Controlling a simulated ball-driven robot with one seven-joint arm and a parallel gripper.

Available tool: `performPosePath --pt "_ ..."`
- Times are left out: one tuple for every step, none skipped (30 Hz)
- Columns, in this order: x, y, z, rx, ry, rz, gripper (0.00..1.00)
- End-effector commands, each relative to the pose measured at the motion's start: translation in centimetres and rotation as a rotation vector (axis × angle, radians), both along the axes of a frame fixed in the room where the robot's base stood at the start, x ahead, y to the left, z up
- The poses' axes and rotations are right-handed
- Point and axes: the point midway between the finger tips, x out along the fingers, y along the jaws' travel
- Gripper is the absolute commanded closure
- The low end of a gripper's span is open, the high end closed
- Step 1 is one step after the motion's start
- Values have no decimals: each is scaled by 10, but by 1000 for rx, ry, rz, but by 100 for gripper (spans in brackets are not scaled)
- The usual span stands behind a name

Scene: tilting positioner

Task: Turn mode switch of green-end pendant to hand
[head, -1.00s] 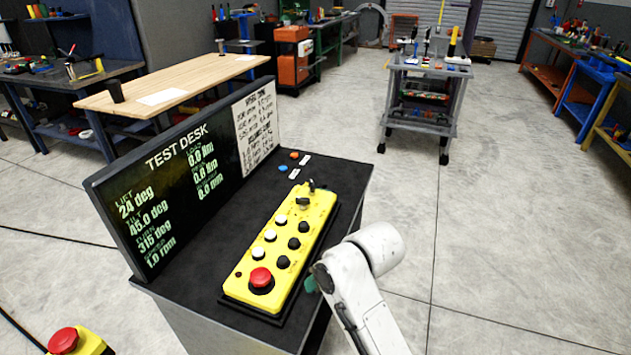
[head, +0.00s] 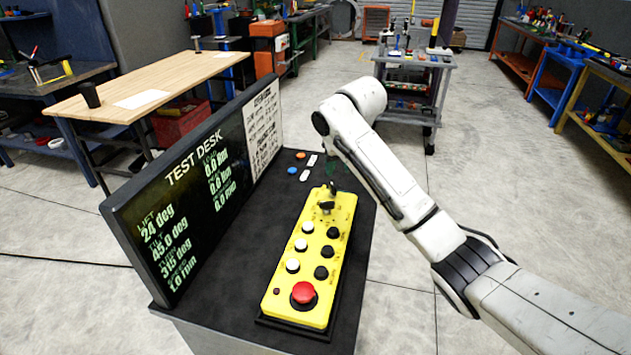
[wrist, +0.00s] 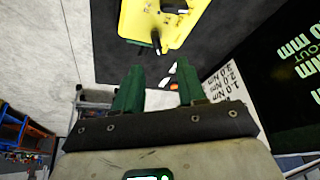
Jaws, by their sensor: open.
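The yellow pendant (head: 312,258) lies on the dark desk top, with a red mushroom button (head: 304,293) at its near end and rows of black and white buttons. Black knobs stand at its far end, one a lever-like switch (head: 327,206); I cannot read its setting. The wrist view shows that end of the pendant (wrist: 140,18) with a black switch (wrist: 156,42) and a dark green strip beside it. My gripper (wrist: 159,64) has two green fingers, spread apart and empty, short of the switch. In the head view, my arm mostly hides the gripper beyond the pendant's far end.
The TEST DESK screen (head: 200,190) stands upright along the desk's left side. Small blue and orange buttons (head: 296,162) with white labels sit beyond the pendant. A tool cart (head: 412,95) stands behind my arm.

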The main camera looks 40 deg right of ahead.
Motion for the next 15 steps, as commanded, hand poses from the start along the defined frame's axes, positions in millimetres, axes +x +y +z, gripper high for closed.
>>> performPosePath --pt "-1 -8 3 -6 6 -12 60" --pt "0 -10 4 -9 8 -15 60" --pt "0 -11 4 -11 10 -18 60" --pt "0 -12 3 -12 11 -19 60" --pt "1 -13 1 -11 12 -20 60" --pt "2 -13 -3 -10 13 -20 60" --pt "3 -13 -6 -10 13 -20 60" --pt "5 -14 -9 -10 13 -20 60" --pt "7 -15 -15 -11 13 -19 60" --pt "8 -15 -20 -11 14 -20 60" --pt "10 -16 -25 -10 13 -20 60" --pt "13 -17 -32 -11 14 -19 60" --pt "15 -18 -37 -11 14 -19 60" --pt "17 -19 -42 -10 13 -20 60" --pt "19 -20 -50 -11 14 -19 60"
